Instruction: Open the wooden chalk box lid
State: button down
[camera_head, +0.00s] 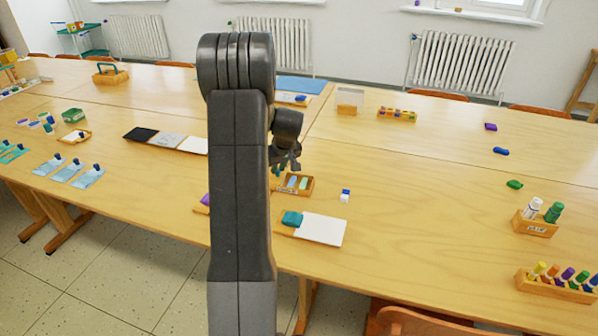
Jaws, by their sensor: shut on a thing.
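A small wooden box (307,187) with pale blue and green sticks in it stands on the table near the middle; it looks like the chalk box. The sticks show from above, so at least part of its top is open. My gripper (286,166) is right above the box's back left side, partly hidden by my arm. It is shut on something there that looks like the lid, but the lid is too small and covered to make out.
A white pad (320,229) with a teal cloth-like thing (292,218) lies in front of the box. A small blue and white block (345,194) stands to its right. Wooden racks of bottles (535,227) are at the far right. The table between is clear.

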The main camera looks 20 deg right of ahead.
jog(key=w+a, duration=0.1)
jog(key=a, duration=0.1)
jog(key=w+a, duration=0.1)
jog(key=a, duration=0.1)
jog(key=shift+w, duration=0.35)
jog(key=shift+d, duration=0.1)
jog(key=c, duration=1.3)
grip_release()
jog(key=shift+r, duration=0.1)
jog(key=v, duration=1.3)
jog(key=shift+r, duration=0.35)
